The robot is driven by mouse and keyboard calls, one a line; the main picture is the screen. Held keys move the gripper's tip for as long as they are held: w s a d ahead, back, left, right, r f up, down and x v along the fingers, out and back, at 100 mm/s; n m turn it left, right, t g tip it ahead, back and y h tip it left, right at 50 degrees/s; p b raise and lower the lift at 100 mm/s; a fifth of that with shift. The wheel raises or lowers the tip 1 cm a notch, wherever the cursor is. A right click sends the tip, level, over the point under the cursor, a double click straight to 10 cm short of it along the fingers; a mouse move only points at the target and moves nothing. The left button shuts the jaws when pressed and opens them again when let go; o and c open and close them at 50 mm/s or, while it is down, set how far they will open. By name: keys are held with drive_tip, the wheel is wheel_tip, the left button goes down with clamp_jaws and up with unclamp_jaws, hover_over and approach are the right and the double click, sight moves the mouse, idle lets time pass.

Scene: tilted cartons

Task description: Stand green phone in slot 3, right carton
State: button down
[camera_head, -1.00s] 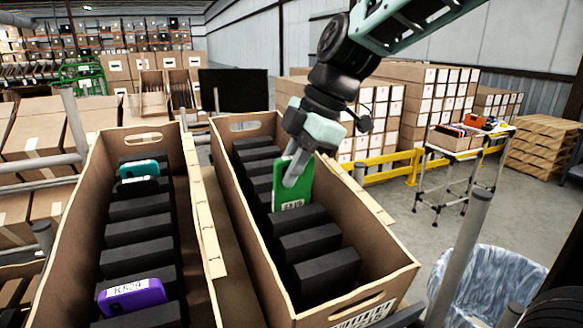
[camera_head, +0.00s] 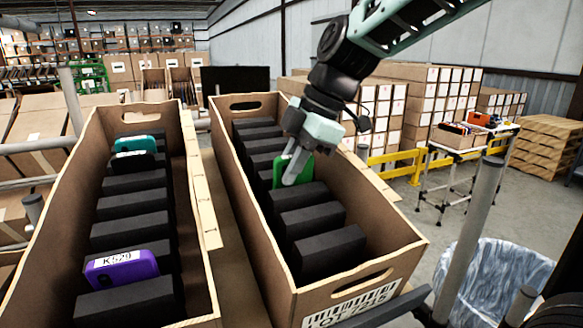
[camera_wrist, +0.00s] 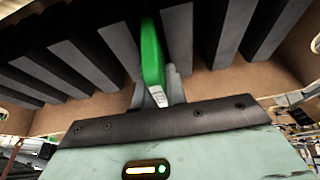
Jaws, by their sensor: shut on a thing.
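My gripper (camera_head: 291,167) is shut on the green phone (camera_head: 307,170), inside the right carton (camera_head: 352,166). The phone is upright, with its lower part down between black foam dividers (camera_head: 298,195); the slot number cannot be read. In the wrist view the green phone (camera_wrist: 152,55) stands between the fingers (camera_wrist: 160,95), with dark dividers on both sides. The foam and the fingers hide its lower part.
The left carton (camera_head: 205,185) holds a purple phone (camera_head: 121,267) labelled K529 and a teal phone (camera_head: 135,144) among black dividers. A barcode label (camera_head: 350,307) is on the right carton's front. Metal posts (camera_head: 470,230) stand at the right.

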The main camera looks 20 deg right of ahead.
drive_tip(key=shift+s+f, duration=0.1)
drive_tip(key=shift+f, duration=0.6)
drive_tip(key=c, duration=1.4)
unclamp_jaws()
drive_tip(key=shift+d, duration=0.1)
drive_tip(key=shift+c, duration=0.2)
drive_tip(key=shift+r, duration=0.1)
drive_tip(key=shift+d+r, duration=0.1)
drive_tip(key=shift+r, duration=0.15)
drive_tip(key=shift+o, duration=0.5)
drive_tip(key=b+v, duration=0.1)
drive_tip(key=v, duration=1.6)
drive_tip(key=shift+r+b, duration=0.3)
drive_tip(key=shift+b, duration=0.05)
drive_tip(key=shift+s, duration=0.1)
